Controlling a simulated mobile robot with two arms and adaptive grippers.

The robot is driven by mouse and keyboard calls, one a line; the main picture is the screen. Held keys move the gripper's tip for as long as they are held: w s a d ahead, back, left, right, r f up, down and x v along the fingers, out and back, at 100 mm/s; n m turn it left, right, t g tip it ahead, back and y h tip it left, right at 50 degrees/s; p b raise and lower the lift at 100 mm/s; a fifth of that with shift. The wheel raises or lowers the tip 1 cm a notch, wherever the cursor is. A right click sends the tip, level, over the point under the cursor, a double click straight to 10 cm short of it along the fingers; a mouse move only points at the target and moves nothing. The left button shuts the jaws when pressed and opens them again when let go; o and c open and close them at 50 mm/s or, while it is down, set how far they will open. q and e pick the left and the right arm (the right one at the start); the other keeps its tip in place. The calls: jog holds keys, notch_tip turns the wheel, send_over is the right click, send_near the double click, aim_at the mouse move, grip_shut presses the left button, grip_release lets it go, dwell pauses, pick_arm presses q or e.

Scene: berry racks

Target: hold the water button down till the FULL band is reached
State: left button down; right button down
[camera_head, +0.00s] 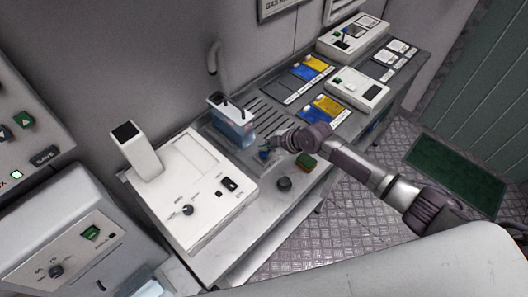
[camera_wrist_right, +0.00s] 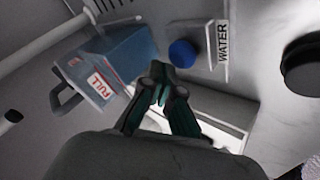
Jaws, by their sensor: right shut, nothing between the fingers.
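The blue water button (camera_wrist_right: 182,53) sits beside a plate marked WATER (camera_wrist_right: 223,42) in the right wrist view. A clear jug (camera_head: 232,124) with blue water stands on the slotted drain area in the head view. In the wrist view, the jug (camera_wrist_right: 125,55) carries a red-and-white FULL label (camera_wrist_right: 101,85); the exact water level is hard to read. My right gripper (camera_head: 270,152) is shut and empty beside the jug. In the wrist view its fingertips (camera_wrist_right: 158,82) lie just short of the button, with a small gap in the picture. My left gripper is out of view.
A white machine (camera_head: 190,178) with a knob stands left of the jug. A green-topped block (camera_head: 306,162) and a dark knob (camera_head: 284,184) are near my right wrist.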

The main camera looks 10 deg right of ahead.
aim_at(265, 153)
jog(key=shift+f+b, duration=0.6)
jog(key=shift+f, duration=0.1)
dwell(1.6)
jog(key=shift+r+p, duration=0.65)
jog(key=shift+r, duration=0.3)
jog(key=shift+r, duration=0.1)
notch_tip(265, 153, up, 5)
jog(key=p, duration=0.3)
jog(key=shift+p, duration=0.35)
